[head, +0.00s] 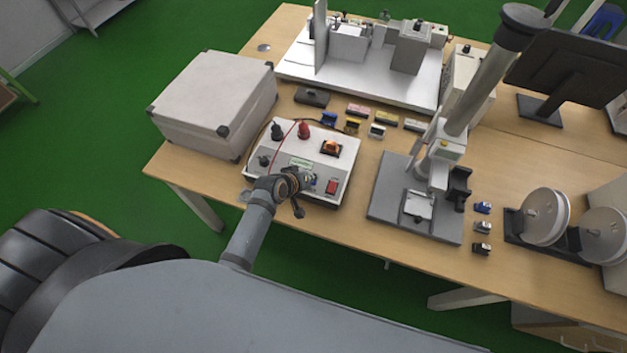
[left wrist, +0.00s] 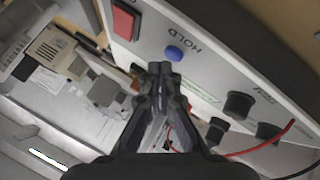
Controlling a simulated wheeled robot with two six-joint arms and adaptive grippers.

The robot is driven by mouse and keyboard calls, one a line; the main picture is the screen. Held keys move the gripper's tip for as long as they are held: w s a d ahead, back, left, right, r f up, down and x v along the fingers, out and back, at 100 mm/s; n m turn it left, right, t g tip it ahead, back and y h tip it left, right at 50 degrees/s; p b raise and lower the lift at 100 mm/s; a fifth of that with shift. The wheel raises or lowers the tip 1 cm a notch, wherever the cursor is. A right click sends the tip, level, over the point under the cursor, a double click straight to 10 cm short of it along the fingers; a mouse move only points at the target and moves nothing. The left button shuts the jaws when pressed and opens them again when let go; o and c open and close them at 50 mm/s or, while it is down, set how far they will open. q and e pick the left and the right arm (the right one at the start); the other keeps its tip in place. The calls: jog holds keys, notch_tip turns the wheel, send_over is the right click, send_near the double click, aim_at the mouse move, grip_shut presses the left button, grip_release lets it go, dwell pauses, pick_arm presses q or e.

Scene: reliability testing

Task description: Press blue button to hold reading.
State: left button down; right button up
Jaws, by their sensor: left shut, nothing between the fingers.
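The white tester box (head: 285,165) stands near the table's front edge. In the left wrist view its panel (left wrist: 205,65) shows a round blue button (left wrist: 174,54) beside the word HOLD. A red rocker switch (left wrist: 126,20) lies up and left of the button; it also shows in the head view (head: 331,186). My left gripper (head: 304,184) is over the panel's front part, shut and empty. In the left wrist view its closed fingertips (left wrist: 159,68) appear just below and left of the blue button; I cannot tell whether they touch it. My right gripper is not in view.
A lidded grey box (head: 213,103) stands left of the tester. A test stand with a tall column (head: 484,85) is to the right. Small colored blocks (head: 358,110) lie behind the tester. The tester carries a red knob (head: 304,130), a black knob (head: 277,131) and wires.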

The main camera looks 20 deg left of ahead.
pick_arm(q)
jog(key=shift+f, duration=0.45)
dwell(0.6)
jog(key=shift+r+p, duration=0.9)
jog(key=shift+p, duration=0.05)
notch_tip(320, 180, up, 6)
jog(key=p, duration=0.6)
jog(key=shift+p, duration=0.4)
